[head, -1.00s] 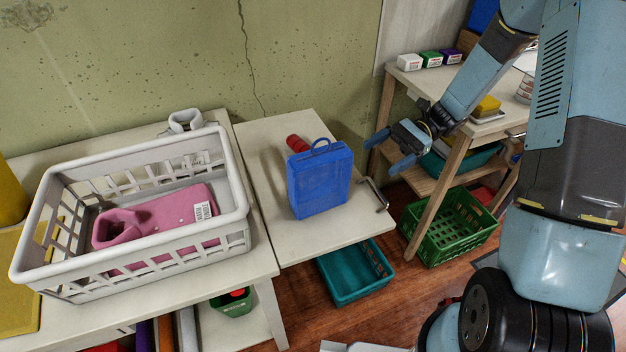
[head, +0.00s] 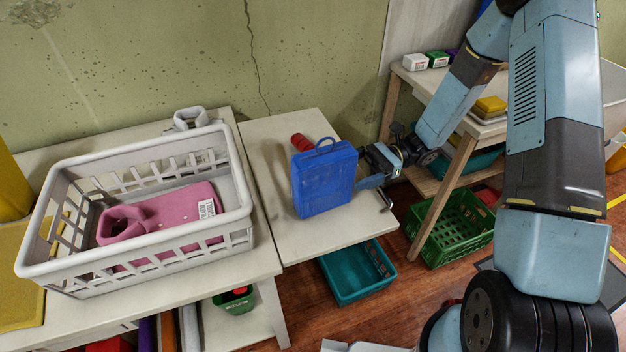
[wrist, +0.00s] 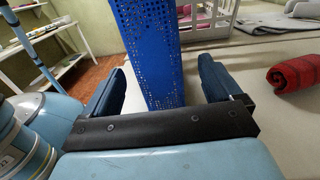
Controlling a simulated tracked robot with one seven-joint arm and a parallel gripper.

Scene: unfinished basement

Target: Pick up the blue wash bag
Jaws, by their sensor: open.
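The blue wash bag (head: 324,182) stands upright on the small white table, with a loop handle on top. In the wrist view the perforated blue bag (wrist: 150,50) rises between my two fingers. My gripper (head: 366,172) is at the bag's right side in the head view. In the wrist view my gripper (wrist: 160,88) is open, with one finger on each side of the bag and gaps showing beside it. In the head view the bag hides part of the fingers.
A red rolled cloth (head: 301,142) lies behind the bag; it also shows in the wrist view (wrist: 297,75). A white basket (head: 240,226) holding a pink item stands to the left. A wooden shelf table (head: 440,190) stands to the right. Teal (head: 352,292) and green crates (head: 425,245) sit below.

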